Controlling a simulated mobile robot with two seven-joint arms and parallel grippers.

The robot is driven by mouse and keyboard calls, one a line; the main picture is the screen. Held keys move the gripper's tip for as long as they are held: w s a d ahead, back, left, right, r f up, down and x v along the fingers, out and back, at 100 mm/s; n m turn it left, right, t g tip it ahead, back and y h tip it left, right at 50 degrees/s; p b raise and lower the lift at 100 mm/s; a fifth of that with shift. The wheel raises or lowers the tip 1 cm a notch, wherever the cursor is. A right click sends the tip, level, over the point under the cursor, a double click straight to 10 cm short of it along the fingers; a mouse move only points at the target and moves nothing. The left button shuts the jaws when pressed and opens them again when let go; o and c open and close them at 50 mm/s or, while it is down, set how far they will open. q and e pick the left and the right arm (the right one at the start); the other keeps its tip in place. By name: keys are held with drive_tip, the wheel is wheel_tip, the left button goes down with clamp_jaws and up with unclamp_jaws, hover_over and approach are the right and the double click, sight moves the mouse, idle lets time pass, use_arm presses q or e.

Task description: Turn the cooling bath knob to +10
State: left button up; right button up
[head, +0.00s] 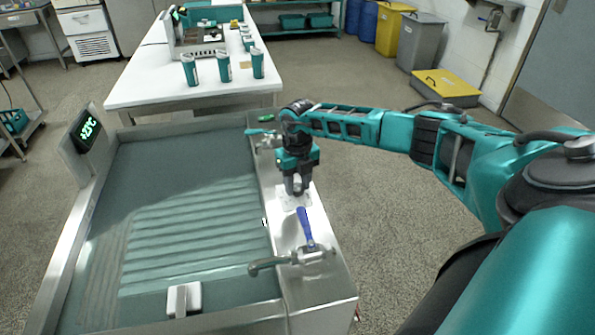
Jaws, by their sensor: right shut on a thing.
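The cooling bath (190,215) is a large steel basin in front of me. Its digital display (87,132) on the far left corner shows green digits that look like +23°C. My right gripper (297,187) points down over the steel ledge on the bath's right side. It is shut on the cooling bath knob, which is mostly hidden by the fingers; a pale scale plate shows around it. The knob's pointer and the scale marks are too small to read. My left gripper is not in view.
A tap with a blue lever (306,227) stands on the ledge just in front of my right gripper. A tap with a teal lever (262,132) is behind it. A white table (150,92) with several teal cups stands beyond the bath.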

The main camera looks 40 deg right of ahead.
sight(297, 187)
idle(0.3)
drive_tip(key=o, duration=1.1)
drive_tip(key=shift+c, duration=0.2)
wheel_tip(297, 187, up, 13)
drive_tip(key=shift+p, duration=0.4)
